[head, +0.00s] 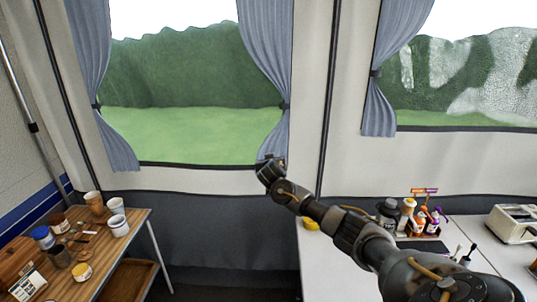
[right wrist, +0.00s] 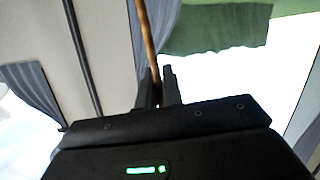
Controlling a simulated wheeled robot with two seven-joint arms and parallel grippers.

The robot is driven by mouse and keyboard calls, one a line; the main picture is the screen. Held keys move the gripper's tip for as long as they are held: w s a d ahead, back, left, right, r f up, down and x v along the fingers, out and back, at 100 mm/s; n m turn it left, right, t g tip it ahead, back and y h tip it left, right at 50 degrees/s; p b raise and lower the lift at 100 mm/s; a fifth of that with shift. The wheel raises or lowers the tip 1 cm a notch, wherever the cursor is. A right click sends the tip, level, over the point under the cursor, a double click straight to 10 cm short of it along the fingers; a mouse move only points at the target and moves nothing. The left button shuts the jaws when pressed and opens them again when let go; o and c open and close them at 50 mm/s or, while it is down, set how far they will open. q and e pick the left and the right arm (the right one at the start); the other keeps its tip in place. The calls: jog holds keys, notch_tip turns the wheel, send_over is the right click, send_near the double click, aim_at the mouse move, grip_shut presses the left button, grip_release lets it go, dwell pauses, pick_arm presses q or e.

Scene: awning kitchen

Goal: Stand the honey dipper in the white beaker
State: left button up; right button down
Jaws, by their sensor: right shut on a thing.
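My right gripper (head: 270,166) is raised in front of the left window, well away from the wooden table. In the right wrist view its fingers (right wrist: 159,90) are closed on a thin brown wooden stick, the handle of the honey dipper (right wrist: 146,40), which runs up out of the frame. I cannot make out the dipper in the head view, and its head is out of sight. On the wooden table at the left stand a white cup-like beaker (head: 116,205) and, in front of it, a wider white vessel (head: 118,226). My left gripper is not in view.
The wooden table (head: 133,221) also holds a tan cup (head: 94,202), a blue-lidded jar (head: 43,237), a yellow jar (head: 82,273) and several small things. A white counter (head: 325,262) at the right carries bottles (head: 420,220) and a toaster (head: 512,224). A floor gap separates the two.

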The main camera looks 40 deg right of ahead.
jog(key=s+a+r+n+t+y, duration=0.1)
jog(key=s+a+r+n+y, duration=0.2)
jog(key=a, duration=0.8)
jog(key=s+a+r+n+t+y+b, duration=0.15)
jog(key=s+a, duration=0.35)
jog(key=a, duration=0.7)
jog(key=s+a+r+n+t+y, duration=0.15)
jog(key=s+a+y, duration=0.3)
jog(key=a, duration=0.65)
jog(key=s+a+f+n+b, duration=0.1)
jog(key=s+f+b, duration=0.5)
jog(key=f+b, duration=0.4)
jog(key=b, duration=0.3)
jog(key=shift+s+a+n+g, duration=0.3)
jog(key=shift+a+n+g, duration=0.1)
